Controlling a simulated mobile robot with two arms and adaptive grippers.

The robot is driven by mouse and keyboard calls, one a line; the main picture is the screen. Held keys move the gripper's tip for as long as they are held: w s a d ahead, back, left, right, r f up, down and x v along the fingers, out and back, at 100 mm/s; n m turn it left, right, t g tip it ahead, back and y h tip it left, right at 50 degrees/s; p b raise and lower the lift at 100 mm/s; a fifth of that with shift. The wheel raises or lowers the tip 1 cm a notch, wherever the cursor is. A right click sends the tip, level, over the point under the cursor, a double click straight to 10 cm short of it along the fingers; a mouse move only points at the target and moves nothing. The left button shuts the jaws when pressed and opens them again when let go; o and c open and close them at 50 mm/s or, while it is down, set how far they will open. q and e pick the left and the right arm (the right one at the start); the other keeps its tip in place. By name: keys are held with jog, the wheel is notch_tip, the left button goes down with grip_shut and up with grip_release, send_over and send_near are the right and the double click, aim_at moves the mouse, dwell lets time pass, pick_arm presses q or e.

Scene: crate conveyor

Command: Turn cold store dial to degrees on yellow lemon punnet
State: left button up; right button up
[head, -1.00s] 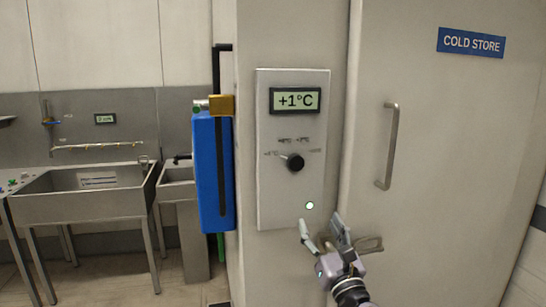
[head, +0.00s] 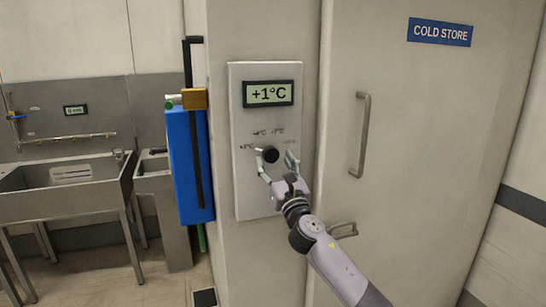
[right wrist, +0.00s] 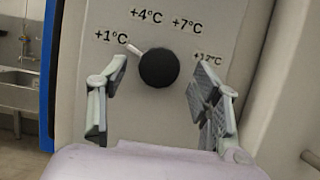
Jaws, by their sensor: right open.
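The cold store dial (head: 271,155) is a black round knob on a pale metal panel (head: 258,205) beside the door. In the right wrist view the dial (right wrist: 159,68) has a light pointer aimed up-left at the +1°C mark; +4°C, +7°C and a partly hidden fourth mark follow clockwise. The display (head: 269,93) above it reads +1°C. My right gripper (head: 278,166) is open, its fingers on either side of and just below the dial, apart from it. No yellow lemon punnet is in view. My left gripper is not in view.
A blue box-like unit (head: 189,165) is on the left. A steel sink (head: 65,190) stands further left.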

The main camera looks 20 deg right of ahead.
jog(key=shift+x, duration=0.95)
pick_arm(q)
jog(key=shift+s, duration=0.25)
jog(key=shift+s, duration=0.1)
pick_arm(e)
jog(key=shift+c, duration=0.5)
jog(key=c, duration=1)
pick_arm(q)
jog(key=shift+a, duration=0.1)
pick_arm(e)
jog(key=shift+c, duration=0.2)
